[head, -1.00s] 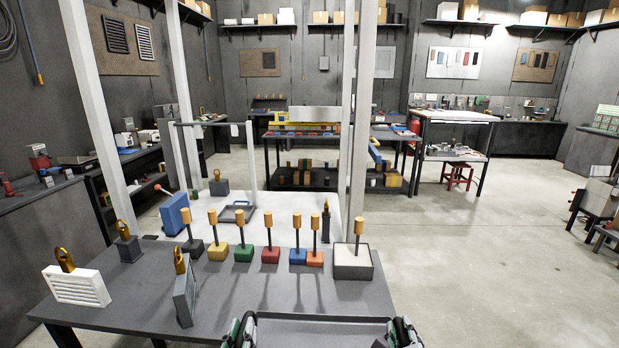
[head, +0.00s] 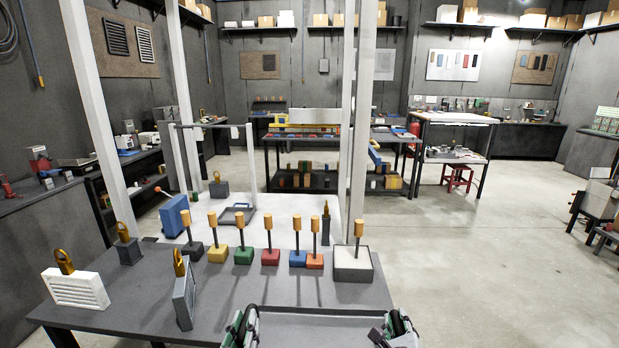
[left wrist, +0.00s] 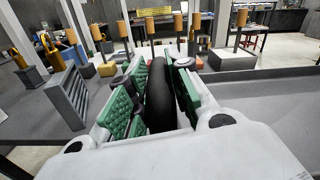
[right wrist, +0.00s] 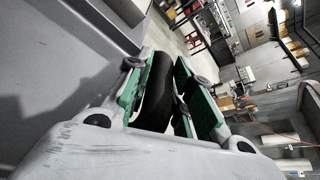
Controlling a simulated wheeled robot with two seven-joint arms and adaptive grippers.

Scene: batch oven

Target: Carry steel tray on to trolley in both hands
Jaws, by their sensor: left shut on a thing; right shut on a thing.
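The grey steel tray (head: 320,332) is at the bottom edge of the head view, its near part cut off. My left gripper (head: 243,324) is at its left end and my right gripper (head: 398,326) at its right end. In the left wrist view the green pads are shut around a black handle (left wrist: 158,95), with the tray (left wrist: 275,112) to the right. In the right wrist view the pads are shut around another black handle (right wrist: 157,98), with the tray (right wrist: 55,65) to the left. I cannot make out a trolley for certain.
Open floor (head: 490,250) lies to the right.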

